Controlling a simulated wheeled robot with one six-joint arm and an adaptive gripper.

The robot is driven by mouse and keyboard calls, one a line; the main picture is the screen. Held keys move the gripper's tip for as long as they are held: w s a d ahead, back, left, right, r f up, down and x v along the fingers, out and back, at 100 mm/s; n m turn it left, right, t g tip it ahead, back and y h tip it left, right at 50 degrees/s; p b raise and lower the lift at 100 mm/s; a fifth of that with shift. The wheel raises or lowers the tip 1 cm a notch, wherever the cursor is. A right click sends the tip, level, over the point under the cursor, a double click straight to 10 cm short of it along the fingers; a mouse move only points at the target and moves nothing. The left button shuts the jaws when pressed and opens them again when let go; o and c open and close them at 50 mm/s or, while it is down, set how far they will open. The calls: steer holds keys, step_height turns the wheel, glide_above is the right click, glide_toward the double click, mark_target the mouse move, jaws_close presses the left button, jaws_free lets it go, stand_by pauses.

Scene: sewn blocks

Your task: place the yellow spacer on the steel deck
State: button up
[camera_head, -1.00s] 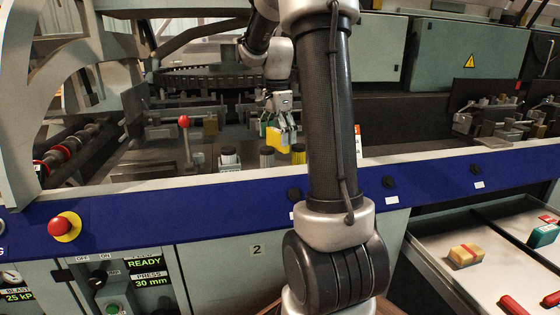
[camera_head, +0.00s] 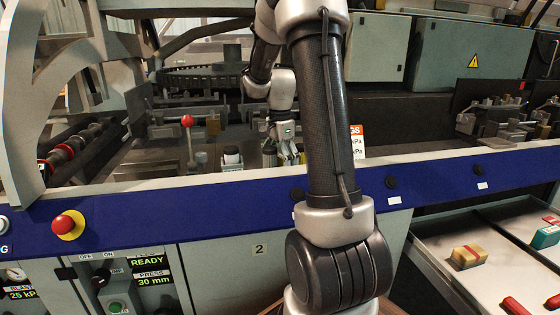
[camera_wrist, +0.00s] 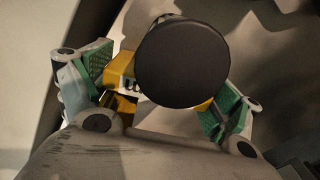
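My gripper (camera_head: 287,153) is low behind the blue front rail, over the dark machine bed. In the wrist view its two green finger pads (camera_wrist: 160,88) stand apart. The yellow spacer (camera_wrist: 121,72) shows between the pads and appears to touch both. A dark round disc in front hides the spacer's middle. In the head view the spacer is hidden behind the rail and the things beside the gripper. The steel deck cannot be told apart clearly; whether the spacer touches a surface below cannot be seen.
The blue rail (camera_head: 230,202) runs across the front.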

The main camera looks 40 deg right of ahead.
mark_target(280, 156)
steer(key=shift+o, duration=0.2)
steer(key=shift+r, duration=0.1)
step_height(280, 156, up, 12)
steer(key=f, duration=0.1)
steer(key=s+a+r+n+t, duration=0.2)
steer(key=s+a+r+n, duration=0.3)
steer(key=s+a+n, duration=0.45)
steer(key=s+a+f+n+t, duration=0.1)
steer(key=s+a+f+n, duration=0.1)
steer(key=s, duration=0.4)
steer(key=s+a+f+n+t, duration=0.1)
steer(key=s+a+f+n, duration=0.2)
steer(key=s+n, duration=0.3)
steer(key=shift+a+n, duration=0.5)
steer(key=shift+n, duration=0.05)
steer(key=shift+r, duration=0.1)
